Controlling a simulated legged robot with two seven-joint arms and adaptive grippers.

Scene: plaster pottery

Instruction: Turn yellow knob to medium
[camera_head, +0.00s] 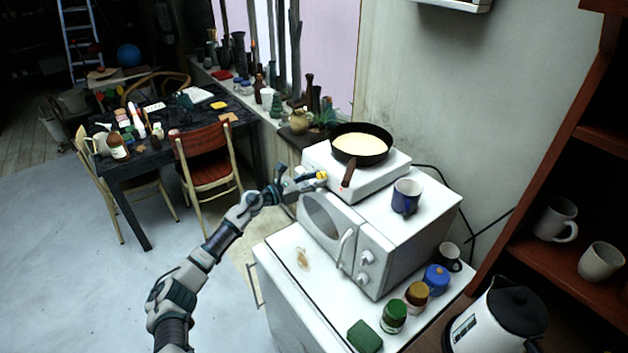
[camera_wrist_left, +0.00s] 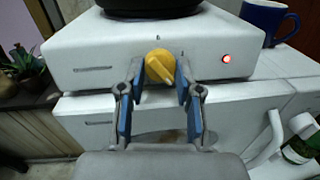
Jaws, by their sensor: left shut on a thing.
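The yellow knob (camera_wrist_left: 159,66) is on the front of the white hot plate (camera_wrist_left: 95,52), with small marks around it. In the head view the knob (camera_head: 321,175) shows at the hot plate's left front, partly behind my gripper. My left gripper (camera_wrist_left: 160,80) has its two blue-padded fingers on either side of the knob, shut on it. It also shows in the head view (camera_head: 305,182). The knob's ridge looks tilted in the wrist view; its exact setting cannot be read. A red light (camera_wrist_left: 226,59) glows to the right of the knob. My right gripper is not in view.
A black pan (camera_head: 361,143) with pale contents sits on the hot plate, which stands on a white microwave (camera_head: 375,240). A blue mug (camera_head: 406,196) is on the microwave. Several jars, a green block (camera_head: 364,336) and a kettle (camera_head: 497,318) stand nearby.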

